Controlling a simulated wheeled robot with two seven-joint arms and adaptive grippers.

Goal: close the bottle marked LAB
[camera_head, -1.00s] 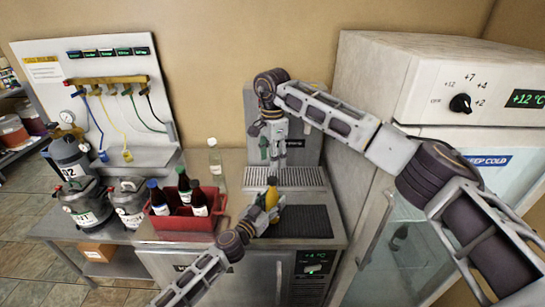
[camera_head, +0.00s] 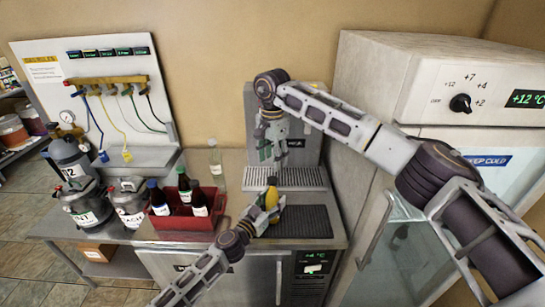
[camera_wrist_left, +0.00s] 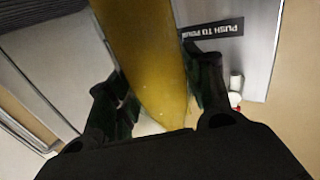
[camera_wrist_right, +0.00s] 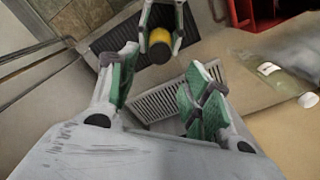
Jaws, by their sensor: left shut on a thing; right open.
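The yellow body fills the space between the left fingers in the left wrist view (camera_wrist_left: 150,60). Its dark top (camera_wrist_right: 160,37) faces the right wrist camera; I cannot tell whether that is a cap or an open mouth. My right gripper (camera_head: 270,150) is open in front of the steel machine, above and apart from the bottle. Its green-padded fingers (camera_wrist_right: 163,85) hold nothing I can see. No LAB mark is readable.
A red crate (camera_head: 185,223) with several dark bottles stands left of the held bottle. A clear bottle (camera_head: 215,160) stands behind the crate. The steel machine (camera_head: 299,125) backs the drip grate (camera_head: 300,178). The black mat (camera_head: 305,222) is bare. A fridge (camera_head: 420,180) bounds the right.

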